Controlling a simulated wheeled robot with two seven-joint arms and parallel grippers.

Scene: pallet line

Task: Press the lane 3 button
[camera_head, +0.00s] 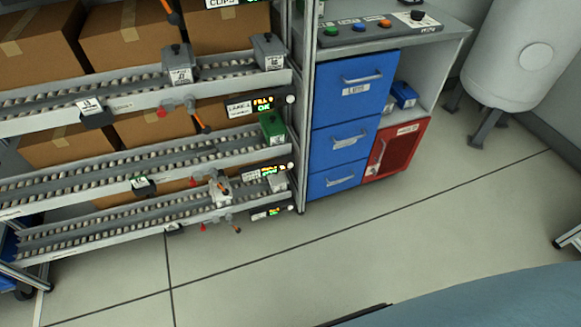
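A flow rack (60,125) with sloping roller lanes stands at the left. At the right ends of its lanes are small dark displays with lit text: an upper one (263,103), a middle one (273,171) and a lower one (270,212). A small pale round spot, possibly a button, shows at the right end of the upper (290,99), middle (290,165) and lower (290,208) displays. The lane labels are too small to read surely, so I cannot tell which is lane 3. Neither of my grippers is in view.
Cardboard boxes (118,35) fill the rack. Beside it stands a cabinet with blue drawers (348,135), a red door (397,150), and green, blue and orange buttons on top (358,27). A white tank (510,50) stands far right. A blue-grey surface (490,300) fills the lower right. The middle floor is clear.

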